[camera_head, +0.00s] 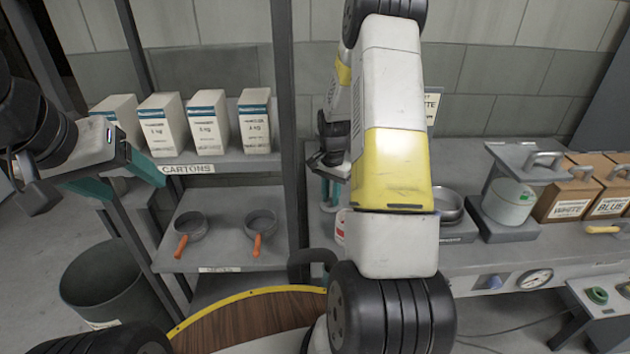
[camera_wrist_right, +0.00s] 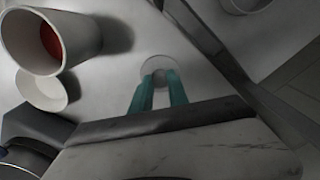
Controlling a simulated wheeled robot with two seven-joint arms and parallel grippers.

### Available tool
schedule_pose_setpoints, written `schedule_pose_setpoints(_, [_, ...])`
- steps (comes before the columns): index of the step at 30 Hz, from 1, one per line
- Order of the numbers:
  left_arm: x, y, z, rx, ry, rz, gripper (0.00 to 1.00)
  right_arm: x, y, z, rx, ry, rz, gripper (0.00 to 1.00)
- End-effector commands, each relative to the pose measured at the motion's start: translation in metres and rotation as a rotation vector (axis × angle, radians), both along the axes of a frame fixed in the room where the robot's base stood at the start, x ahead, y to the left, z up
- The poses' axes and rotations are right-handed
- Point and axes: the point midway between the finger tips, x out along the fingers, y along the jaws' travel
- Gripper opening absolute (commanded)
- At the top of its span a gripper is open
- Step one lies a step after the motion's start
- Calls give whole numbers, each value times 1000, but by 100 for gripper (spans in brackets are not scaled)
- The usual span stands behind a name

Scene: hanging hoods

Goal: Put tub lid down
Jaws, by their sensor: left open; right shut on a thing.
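In the right wrist view, the teal fingers of my right gripper (camera_wrist_right: 160,88) are shut on a small pale round lid (camera_wrist_right: 157,64), gripped near its middle. An open white tub (camera_wrist_right: 45,42) with red inside stands to the left of it, apart from the lid. In the head view, my right gripper (camera_head: 328,190) is mostly hidden behind my own arm; a white tub with red on it (camera_head: 340,227) shows partly below. My left gripper (camera_head: 120,176) is open and empty at the left, in front of the shelf. The gap between lid and surface is unclear.
Cartons (camera_head: 205,125) line the upper shelf; two orange-handled pans (camera_head: 190,228) sit below. A dark bin (camera_head: 108,275) stands at the lower left. A small pale round piece (camera_wrist_right: 42,90) lies beside the tub.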

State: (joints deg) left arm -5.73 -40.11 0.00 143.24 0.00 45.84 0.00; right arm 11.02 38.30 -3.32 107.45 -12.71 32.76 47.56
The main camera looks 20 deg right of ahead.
Motion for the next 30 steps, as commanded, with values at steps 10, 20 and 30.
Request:
schedule_pose_setpoints(10, [0,0,0,0,0,0,69,0,0,-2,0,0,0,42])
schedule_pose_setpoints(20, [0,0,0,0,0,0,69,1,0,17,-1,-3,0,42])
schedule_pose_setpoints(30, [0,0,0,0,0,0,69,1,0,89,-1,-6,0,42])
